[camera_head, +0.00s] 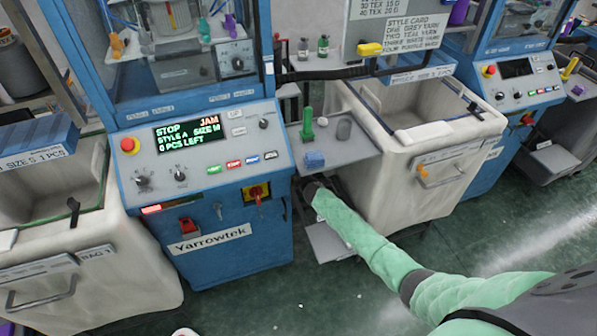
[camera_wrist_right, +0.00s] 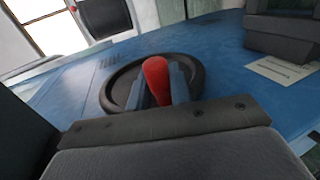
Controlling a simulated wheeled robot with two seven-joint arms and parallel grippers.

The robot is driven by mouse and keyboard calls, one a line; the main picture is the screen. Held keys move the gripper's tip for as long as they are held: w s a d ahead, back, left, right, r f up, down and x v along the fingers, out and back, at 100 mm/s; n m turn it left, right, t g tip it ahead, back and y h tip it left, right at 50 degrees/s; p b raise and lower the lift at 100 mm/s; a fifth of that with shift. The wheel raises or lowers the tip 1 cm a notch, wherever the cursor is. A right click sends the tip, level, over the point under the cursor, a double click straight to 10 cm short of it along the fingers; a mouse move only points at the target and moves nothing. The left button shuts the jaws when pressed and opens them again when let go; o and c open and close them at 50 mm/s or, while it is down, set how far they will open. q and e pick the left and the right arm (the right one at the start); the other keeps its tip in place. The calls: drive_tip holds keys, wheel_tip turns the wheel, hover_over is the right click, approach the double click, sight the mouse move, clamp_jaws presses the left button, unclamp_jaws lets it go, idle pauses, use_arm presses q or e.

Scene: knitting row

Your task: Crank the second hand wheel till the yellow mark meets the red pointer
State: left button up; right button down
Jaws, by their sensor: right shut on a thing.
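In the right wrist view, a round black hand wheel (camera_wrist_right: 118,92) is set on a blue machine panel (camera_wrist_right: 225,65). Its red crank knob (camera_wrist_right: 156,78) stands up between the two fingers of my right gripper (camera_wrist_right: 160,88), which is shut on it. In the head view, my right arm in its green sleeve reaches to the right side of the blue Yarrowtek machine (camera_head: 215,215), and its gripper and the wheel are hidden there, below a small grey shelf. I cannot make out a yellow mark or a red pointer at the wheel. My left gripper is out of view.
The machine's display (camera_head: 188,134) reads STOP and JAM. A pale bin (camera_head: 410,175) stands to the right of my forearm, another (camera_head: 125,255) at the left. Green floor lies in front.

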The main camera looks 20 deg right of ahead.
drive_tip(key=shift+w+r, duration=0.15)
drive_tip(key=shift+r, duration=0.05)
drive_tip(key=c, duration=1.3)
unclamp_jaws()
drive_tip(key=shift+f, duration=0.1)
